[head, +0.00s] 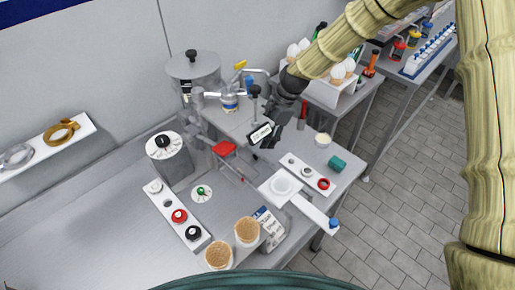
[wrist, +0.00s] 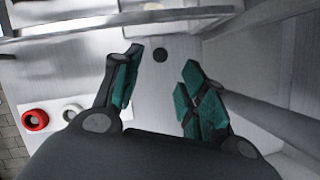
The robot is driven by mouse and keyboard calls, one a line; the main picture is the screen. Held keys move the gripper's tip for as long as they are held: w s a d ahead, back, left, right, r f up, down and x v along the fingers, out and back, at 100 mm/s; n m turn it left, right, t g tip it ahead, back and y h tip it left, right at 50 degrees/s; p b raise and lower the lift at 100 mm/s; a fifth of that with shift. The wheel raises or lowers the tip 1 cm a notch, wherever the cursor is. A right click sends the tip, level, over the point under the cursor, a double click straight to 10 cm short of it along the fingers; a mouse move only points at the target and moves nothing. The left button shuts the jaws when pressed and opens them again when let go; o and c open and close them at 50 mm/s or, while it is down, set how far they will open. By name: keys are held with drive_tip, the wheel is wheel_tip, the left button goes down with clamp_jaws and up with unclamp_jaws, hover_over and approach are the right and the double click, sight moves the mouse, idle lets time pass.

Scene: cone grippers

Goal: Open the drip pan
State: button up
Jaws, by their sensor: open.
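My gripper (head: 275,130) is over the right part of the steel table in the head view, beside the grey machine with the black-topped post. In the wrist view its two teal-padded fingers (wrist: 160,88) are spread apart with nothing between them. I cannot tell for sure which part is the drip pan. A flat red piece (head: 225,148) sits low on the machine, left of my gripper.
A white board with a red ring (head: 323,184) lies right of my gripper; the ring also shows in the wrist view (wrist: 35,120). Two tan-topped cups (head: 246,231) are at the front.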

sight(244, 166)
drive_tip(key=shift+p+x, duration=0.95)
drive_tip(key=shift+x, duration=2.3)
drive_tip(key=shift+c, duration=0.2)
clamp_jaws()
